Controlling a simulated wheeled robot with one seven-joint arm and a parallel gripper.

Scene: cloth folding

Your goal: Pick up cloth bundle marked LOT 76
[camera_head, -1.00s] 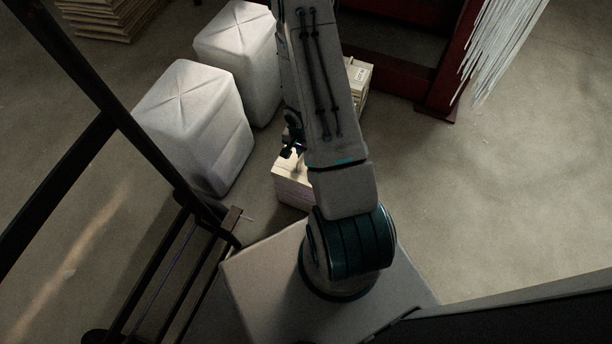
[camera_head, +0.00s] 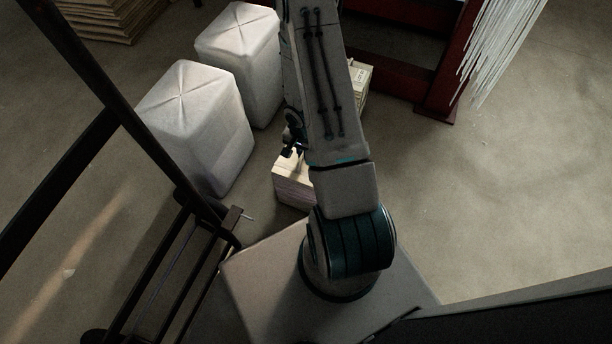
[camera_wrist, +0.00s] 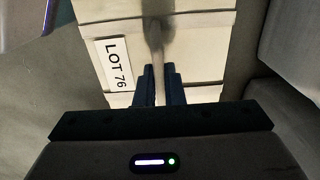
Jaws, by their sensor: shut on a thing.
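The cloth bundle marked LOT 76 (camera_wrist: 206,50) is a pale, layered block that fills the upper middle of the wrist view. Its white label (camera_wrist: 117,64) reads LOT 76 and lies left of my fingers. My gripper (camera_wrist: 159,84) has its two dark fingers closed on a narrow upright piece of the bundle, a strap or gathered neck. In the head view the bundle (camera_head: 291,186) shows low on the floor, partly hidden by my arm. My gripper (camera_head: 291,151) is at its top there, small and dark. I cannot tell whether the bundle is clear of the floor.
Two large wrapped pale bales (camera_head: 197,125) (camera_head: 238,60) stand close to the left. Another pale stack (camera_head: 360,82) shows behind my arm. A dark red frame (camera_head: 438,95) with hanging white strands (camera_head: 500,45) stands at the back right. The floor at right is clear.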

